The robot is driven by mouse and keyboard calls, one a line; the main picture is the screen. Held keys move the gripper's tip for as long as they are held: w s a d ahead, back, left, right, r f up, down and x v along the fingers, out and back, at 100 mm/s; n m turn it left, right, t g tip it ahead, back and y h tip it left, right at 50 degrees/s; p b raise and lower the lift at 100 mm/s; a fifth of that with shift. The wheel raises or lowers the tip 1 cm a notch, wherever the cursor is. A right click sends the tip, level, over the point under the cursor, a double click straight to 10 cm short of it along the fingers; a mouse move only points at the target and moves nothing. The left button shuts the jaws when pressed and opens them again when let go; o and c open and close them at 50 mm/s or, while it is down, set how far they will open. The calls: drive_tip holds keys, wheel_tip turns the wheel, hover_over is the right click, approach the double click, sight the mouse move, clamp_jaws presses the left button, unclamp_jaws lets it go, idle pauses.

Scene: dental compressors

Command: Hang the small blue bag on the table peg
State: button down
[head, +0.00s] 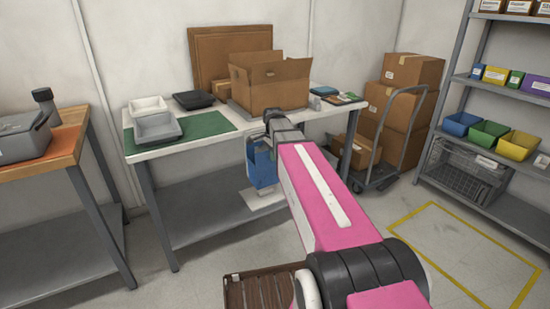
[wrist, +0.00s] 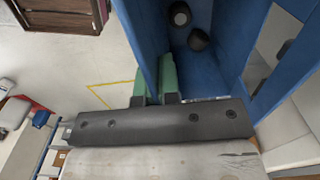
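The small blue bag (head: 262,167) hangs below my gripper (head: 268,134), in front of the white table's (head: 200,138) front edge in the head view. In the wrist view, the bag (wrist: 146,38) is large and close, with dark round shapes (wrist: 198,39) inside its blue walls. My gripper's green fingers (wrist: 154,84) sit on either side of a blue wall of the bag, close together, and appear shut on it. I cannot make out the table peg; my arm and the bag cover part of the table's front edge.
An open cardboard box (head: 270,85), grey tray (head: 157,128) and green mat (head: 205,126) are on the table. A wooden-topped bench (head: 70,135) stands left. A hand cart (head: 385,150) with boxes and a shelf rack (head: 480,75) stand right. Yellow-marked floor (head: 465,250) is clear.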

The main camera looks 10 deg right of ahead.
drive_tip(key=shift+w+a+f, duration=0.25)
drive_tip(key=shift+w, duration=0.5)
drive_tip(key=shift+w+a+f, duration=0.2)
drive_tip(key=shift+w+f, duration=0.1)
drive_tip(key=shift+w, duration=0.4)
drive_tip(key=shift+w+a+f, duration=0.25)
drive_tip(key=shift+w, duration=0.5)
drive_tip(key=c, duration=1.3)
unclamp_jaws()
drive_tip(key=shift+o, duration=0.2)
drive_tip(key=shift+r, duration=0.25)
